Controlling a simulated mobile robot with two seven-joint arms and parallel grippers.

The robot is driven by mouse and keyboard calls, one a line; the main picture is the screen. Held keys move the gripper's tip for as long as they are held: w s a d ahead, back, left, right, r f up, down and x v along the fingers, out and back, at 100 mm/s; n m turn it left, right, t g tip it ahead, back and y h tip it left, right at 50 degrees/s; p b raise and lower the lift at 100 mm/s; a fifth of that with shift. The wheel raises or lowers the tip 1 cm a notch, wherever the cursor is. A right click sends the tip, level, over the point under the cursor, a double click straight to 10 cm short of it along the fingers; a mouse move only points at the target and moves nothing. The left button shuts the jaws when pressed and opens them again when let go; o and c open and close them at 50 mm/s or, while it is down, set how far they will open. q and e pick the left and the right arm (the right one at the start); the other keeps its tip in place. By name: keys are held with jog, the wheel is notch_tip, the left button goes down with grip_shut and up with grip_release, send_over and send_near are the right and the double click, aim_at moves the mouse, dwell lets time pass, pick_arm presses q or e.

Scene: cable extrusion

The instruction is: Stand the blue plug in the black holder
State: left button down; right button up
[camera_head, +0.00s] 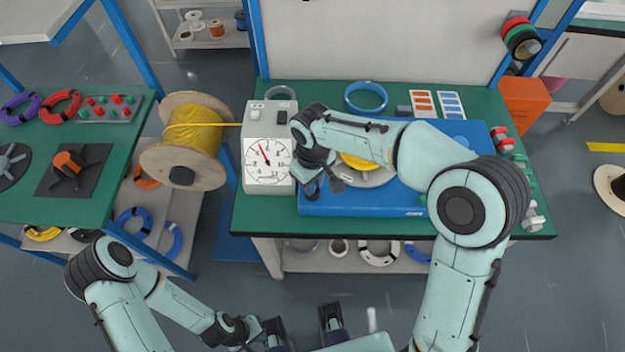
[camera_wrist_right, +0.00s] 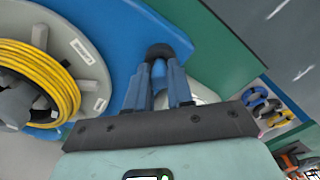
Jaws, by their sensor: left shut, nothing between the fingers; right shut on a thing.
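My right gripper (camera_head: 318,186) is over the front left part of the blue base. In the right wrist view, my right gripper (camera_wrist_right: 158,95) is shut on the blue plug (camera_wrist_right: 158,72), which shows between the fingers. A black rounded piece (camera_wrist_right: 160,50), apparently the black holder, is at the fingertips. I cannot tell whether the plug is inside it or just above it. In the head view the gripper hides the plug. My left gripper (camera_head: 273,333) is shut and empty, low in the picture, away from the table.
The blue base (camera_head: 440,211) carries a grey reel of yellow cable (camera_wrist_right: 38,75), partly under my right arm. A dial box (camera_head: 268,165) stands left of the base. A blue coil (camera_head: 366,97) lies behind. A large yellow-wound spool (camera_head: 195,127) is between the green tables.

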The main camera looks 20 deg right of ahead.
pick_arm(q)
jog(key=shift+s+f, duration=0.1)
jog(key=shift+f, duration=0.1)
pick_arm(e)
jog(key=shift+f, duration=0.4)
jog(key=o, duration=0.9)
jog(key=shift+r+p, duration=2.7)
jog(key=shift+r, duration=1.35)
pick_arm(q)
notch_tip(320, 180, up, 6)
jog(key=w, duration=0.2)
jog(key=shift+w+r, duration=0.15)
jog(key=shift+w, duration=0.15)
